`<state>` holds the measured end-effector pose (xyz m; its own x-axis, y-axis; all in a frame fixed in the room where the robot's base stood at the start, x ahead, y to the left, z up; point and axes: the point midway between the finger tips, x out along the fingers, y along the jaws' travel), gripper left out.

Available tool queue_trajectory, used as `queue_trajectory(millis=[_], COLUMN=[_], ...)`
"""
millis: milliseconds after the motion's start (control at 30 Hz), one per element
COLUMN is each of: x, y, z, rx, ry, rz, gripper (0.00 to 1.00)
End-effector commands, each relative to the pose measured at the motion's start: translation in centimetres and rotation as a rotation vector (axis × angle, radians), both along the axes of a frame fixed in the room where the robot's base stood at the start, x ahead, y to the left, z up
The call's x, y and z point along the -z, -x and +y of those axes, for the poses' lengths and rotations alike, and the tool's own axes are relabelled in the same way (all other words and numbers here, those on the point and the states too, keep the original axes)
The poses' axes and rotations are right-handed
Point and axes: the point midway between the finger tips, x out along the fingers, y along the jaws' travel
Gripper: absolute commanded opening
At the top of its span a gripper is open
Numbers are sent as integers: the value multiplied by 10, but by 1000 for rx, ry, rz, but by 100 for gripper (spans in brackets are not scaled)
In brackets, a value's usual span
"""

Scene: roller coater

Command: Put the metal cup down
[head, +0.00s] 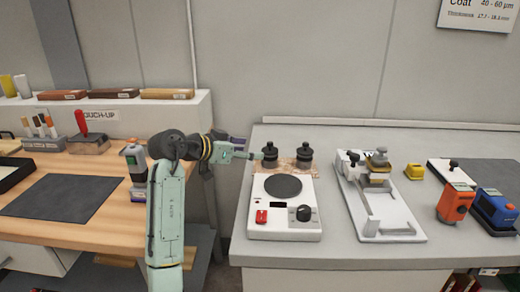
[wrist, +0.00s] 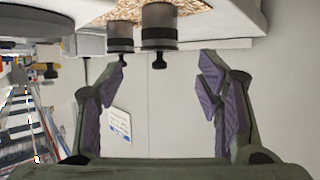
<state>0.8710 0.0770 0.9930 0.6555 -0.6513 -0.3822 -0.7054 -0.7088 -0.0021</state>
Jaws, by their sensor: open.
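Two metal cups with dark bands and black knobs stand upright side by side, a left one (head: 270,154) and a right one (head: 304,155), on a speckled tan mat (head: 286,165) behind the white hotplate-like device. In the wrist view they appear inverted at the top, one cup (wrist: 158,28) nearer the middle and the other (wrist: 120,38) to its left. My gripper (head: 246,150) is just left of the left cup in the head view. In the wrist view my gripper (wrist: 163,66) has its purple-padded fingers spread, with nothing held between them.
The white device (head: 286,222) with a round dark plate stands in front of the cups. Right of it is a white frame (head: 380,205) bearing a similar knobbed metal piece (head: 377,162). Orange (head: 455,203) and blue (head: 493,208) instruments stand further right. A gap separates both tables.

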Motion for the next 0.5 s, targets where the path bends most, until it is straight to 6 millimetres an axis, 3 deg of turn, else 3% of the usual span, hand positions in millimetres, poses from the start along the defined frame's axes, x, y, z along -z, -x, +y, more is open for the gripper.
queue_trajectory(millis=[200, 500], x=[-9, -11], y=[15, 16], z=[15, 18], rx=[0, -6], ry=[-1, 0], rz=[-1, -5], gripper=[60, 60])
